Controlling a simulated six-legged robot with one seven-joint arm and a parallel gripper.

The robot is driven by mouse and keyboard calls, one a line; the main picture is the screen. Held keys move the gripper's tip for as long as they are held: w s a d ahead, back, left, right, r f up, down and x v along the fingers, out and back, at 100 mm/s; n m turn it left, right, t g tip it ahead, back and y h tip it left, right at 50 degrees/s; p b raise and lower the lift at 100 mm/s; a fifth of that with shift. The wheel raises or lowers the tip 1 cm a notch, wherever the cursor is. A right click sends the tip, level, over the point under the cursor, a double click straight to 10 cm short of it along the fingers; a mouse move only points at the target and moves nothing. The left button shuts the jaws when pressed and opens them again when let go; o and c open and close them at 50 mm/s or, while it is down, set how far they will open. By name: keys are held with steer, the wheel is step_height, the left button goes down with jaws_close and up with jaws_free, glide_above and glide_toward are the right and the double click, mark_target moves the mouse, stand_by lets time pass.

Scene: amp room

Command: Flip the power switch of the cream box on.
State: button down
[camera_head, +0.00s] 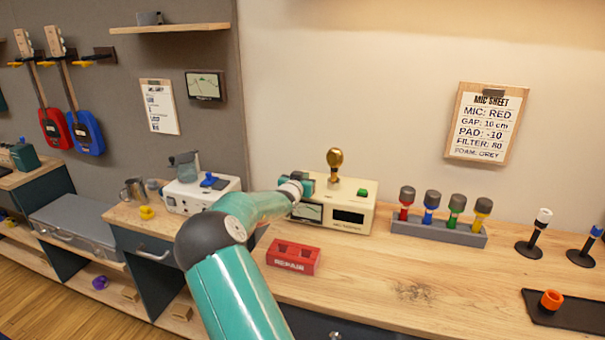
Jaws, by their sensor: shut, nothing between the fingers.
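The cream box (349,222) stands on the wooden counter against the wall. Its front has a needle meter (308,211) at left and a dark display (348,216) at right. A gold, bulb-shaped piece (335,160) stands upright on its top, and a small green piece (362,192) sits on the top's right part. My gripper (299,184) is shut and empty at the upper left of the box, small in view. It covers part of the box's left top. I cannot make out the power switch or tell whether my gripper touches the box.
A red REPAIR block (293,257) lies in front of the box. A grey rack (438,232) with several coloured microphones stands to its right. A white box (201,193) stands to its left. The counter's front middle is clear. A black tray (570,317) lies at far right.

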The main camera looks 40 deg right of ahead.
steer(key=shift+f, duration=0.1)
steer(key=shift+w+d+f, duration=0.1)
steer(key=shift+f, duration=0.25)
steer(key=shift+r, duration=0.1)
steer(key=shift+d+r, duration=0.2)
steer(key=shift+r, duration=1.1)
steer(key=shift+a+r, duration=0.25)
steer(key=shift+r, duration=0.55)
steer(key=r+v, duration=0.2)
steer(key=v, duration=0.7)
